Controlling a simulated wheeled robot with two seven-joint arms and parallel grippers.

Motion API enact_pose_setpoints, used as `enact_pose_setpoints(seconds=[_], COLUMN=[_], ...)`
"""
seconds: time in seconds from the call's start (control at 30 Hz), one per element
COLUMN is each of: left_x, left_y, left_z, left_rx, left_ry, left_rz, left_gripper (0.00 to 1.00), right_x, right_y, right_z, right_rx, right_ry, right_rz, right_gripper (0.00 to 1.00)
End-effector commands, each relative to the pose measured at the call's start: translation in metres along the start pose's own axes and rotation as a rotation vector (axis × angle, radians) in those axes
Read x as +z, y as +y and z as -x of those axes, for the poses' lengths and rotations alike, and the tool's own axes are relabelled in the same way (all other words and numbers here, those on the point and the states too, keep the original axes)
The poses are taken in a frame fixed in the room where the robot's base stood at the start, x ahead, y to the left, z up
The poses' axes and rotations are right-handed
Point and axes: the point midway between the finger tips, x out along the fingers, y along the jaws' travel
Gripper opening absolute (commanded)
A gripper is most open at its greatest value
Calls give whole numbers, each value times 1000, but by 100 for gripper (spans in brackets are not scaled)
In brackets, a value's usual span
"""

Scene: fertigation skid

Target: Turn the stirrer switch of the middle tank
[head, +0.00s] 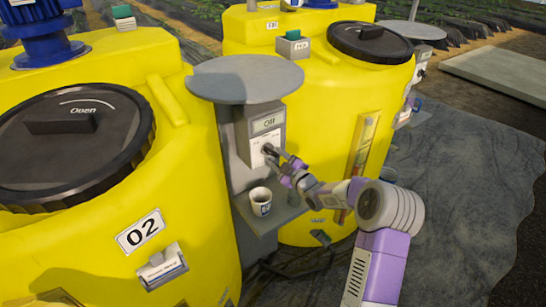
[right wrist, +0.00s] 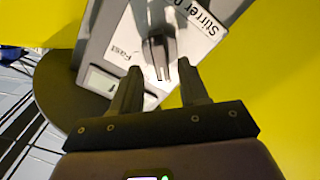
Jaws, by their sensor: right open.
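A grey control box (head: 262,135) stands on a post between two yellow tanks, under a round grey cover. Its white plate carries a dark switch, mostly covered by my gripper in the head view. In the right wrist view the plate (right wrist: 130,38) reads "Stirrer 0" and "Fast", and the grey switch lever (right wrist: 158,45) sticks out toward me. My right gripper (head: 277,157) is at the box front. In the right wrist view its open fingers (right wrist: 158,75) stand either side of the lever's near end, with visible gaps. My left gripper is not in view.
A tank marked 02 (head: 180,215) with a black lid (head: 70,145) is at the left; another yellow tank (head: 325,90) stands behind the box. Dark ground sheet lies clear at right.

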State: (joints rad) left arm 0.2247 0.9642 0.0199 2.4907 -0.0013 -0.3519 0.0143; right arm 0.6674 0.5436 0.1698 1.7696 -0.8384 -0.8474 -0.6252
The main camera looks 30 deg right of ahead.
Motion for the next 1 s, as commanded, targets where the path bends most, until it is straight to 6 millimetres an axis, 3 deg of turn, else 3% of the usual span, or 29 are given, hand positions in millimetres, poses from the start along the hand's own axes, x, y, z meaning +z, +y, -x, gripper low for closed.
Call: enact_pose_setpoints(seconds=[0.2,0.57,0.87,1.0], left_x=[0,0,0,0], left_y=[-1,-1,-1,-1], left_z=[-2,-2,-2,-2], left_rx=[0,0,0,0], left_ry=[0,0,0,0], left_rz=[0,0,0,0], left_gripper=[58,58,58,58], right_x=[0,0,0,0], right_y=[-1,-1,-1,-1], right_z=[-24,-29,-28,-28], right_rx=[-1,-1,-1,-1], right_ry=[0,-2,-2,-2], right_rz=[-3,-4,-4,-4], right_gripper=[44,44,0,0])
